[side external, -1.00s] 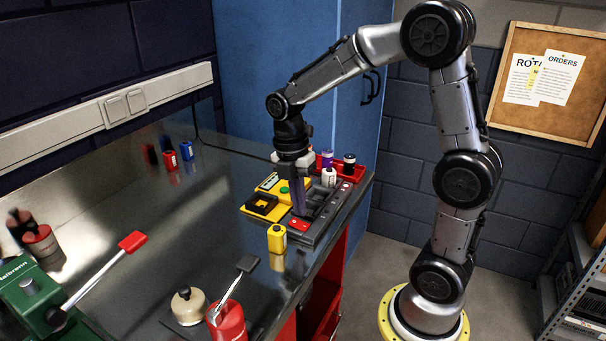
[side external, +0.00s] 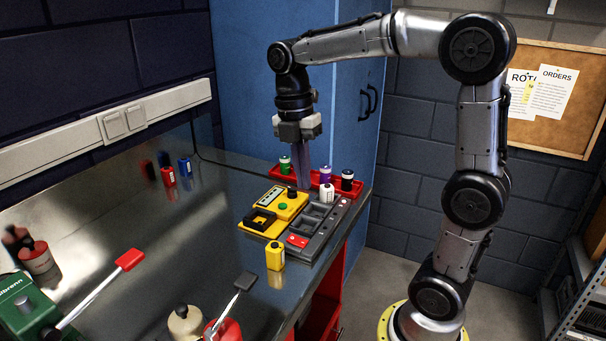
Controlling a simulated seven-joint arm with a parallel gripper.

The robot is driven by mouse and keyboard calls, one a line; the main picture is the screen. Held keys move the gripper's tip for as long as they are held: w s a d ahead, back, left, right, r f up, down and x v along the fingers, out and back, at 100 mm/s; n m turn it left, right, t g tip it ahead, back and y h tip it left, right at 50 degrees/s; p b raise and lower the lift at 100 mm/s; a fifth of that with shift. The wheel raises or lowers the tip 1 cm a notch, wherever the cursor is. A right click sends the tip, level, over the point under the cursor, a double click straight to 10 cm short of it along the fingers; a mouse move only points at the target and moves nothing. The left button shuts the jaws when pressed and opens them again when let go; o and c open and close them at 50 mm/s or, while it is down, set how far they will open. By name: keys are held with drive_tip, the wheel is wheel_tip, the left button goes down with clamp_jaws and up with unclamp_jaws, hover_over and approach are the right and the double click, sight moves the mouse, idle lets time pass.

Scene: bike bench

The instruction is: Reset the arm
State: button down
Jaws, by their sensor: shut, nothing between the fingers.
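My gripper (side external: 303,180) points straight down above the back of the bench, its fingers shut and empty. Its fingertips hang over the area between the yellow device (side external: 275,210) and the red tray (side external: 341,180).
The red tray holds green, purple and black bottles; a white bottle (side external: 326,193) stands before it. A yellow bottle (side external: 275,256) stands nearer. A green vise (side external: 28,307) is at front left.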

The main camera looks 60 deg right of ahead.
drive_tip(key=shift+a+r, duration=0.1)
drive_tip(key=s+a+r+m+t, duration=0.2)
drive_tip(key=s+a+r+t, duration=0.15)
drive_tip(key=s, duration=0.55)
drive_tip(key=s+a+f+m+t, duration=0.2)
drive_tip(key=f+m, duration=0.4)
drive_tip(key=m, duration=1)
drive_tip(key=shift+s+a+f+t, duration=0.25)
drive_tip(key=shift+s+f+t, duration=0.15)
drive_tip(key=shift+s+t, duration=0.4)
